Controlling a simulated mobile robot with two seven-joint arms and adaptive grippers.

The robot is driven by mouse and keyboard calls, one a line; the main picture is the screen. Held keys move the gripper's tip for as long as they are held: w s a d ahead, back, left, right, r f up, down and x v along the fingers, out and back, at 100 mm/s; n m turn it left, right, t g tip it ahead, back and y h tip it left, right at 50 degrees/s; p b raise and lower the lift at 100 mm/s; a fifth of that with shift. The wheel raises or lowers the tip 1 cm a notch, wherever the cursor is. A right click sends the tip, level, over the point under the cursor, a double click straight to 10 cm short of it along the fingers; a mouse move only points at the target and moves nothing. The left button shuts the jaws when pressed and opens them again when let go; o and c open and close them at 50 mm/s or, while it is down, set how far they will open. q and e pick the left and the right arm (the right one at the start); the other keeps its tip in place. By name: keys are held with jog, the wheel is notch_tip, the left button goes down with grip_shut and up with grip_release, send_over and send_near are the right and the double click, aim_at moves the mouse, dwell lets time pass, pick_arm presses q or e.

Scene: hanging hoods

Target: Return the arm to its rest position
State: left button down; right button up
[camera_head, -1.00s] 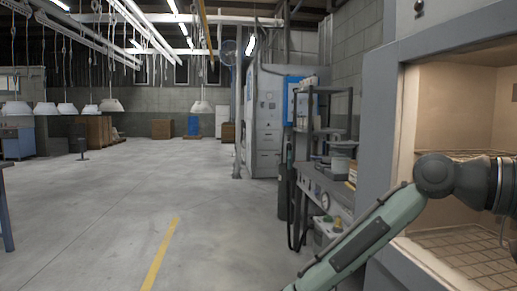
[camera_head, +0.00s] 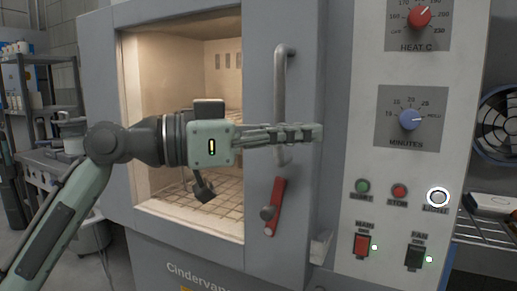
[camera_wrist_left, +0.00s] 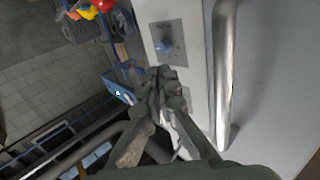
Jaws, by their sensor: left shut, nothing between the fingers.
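My left arm comes in from the left in the head view. My left gripper (camera_head: 316,132) is stretched out level to the right, with its fingers together and nothing between them. It is in front of the grey oven (camera_head: 222,24), and its fingers cross in front of the vertical door handle (camera_head: 280,75). I cannot tell whether they touch it. In the left wrist view the closed fingertips (camera_wrist_left: 165,82) are beside the handle (camera_wrist_left: 226,70), with the blue dial (camera_wrist_left: 165,46) beyond them. My right gripper is not in view.
The oven's lit chamber (camera_head: 172,70) shows wire racks. A red lever (camera_head: 276,205) is below the handle. The control panel (camera_head: 400,165) at right has dials, buttons and switches; the light button (camera_head: 437,197) is ringed white. A fan (camera_head: 497,125) is far right, and shelving (camera_head: 40,75) is left.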

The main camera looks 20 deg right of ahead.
pick_arm(q)
jog(key=s+a+b, duration=0.1)
jog(key=s+a, duration=0.5)
jog(key=shift+a+f, duration=0.15)
jog(key=shift+a, duration=0.05)
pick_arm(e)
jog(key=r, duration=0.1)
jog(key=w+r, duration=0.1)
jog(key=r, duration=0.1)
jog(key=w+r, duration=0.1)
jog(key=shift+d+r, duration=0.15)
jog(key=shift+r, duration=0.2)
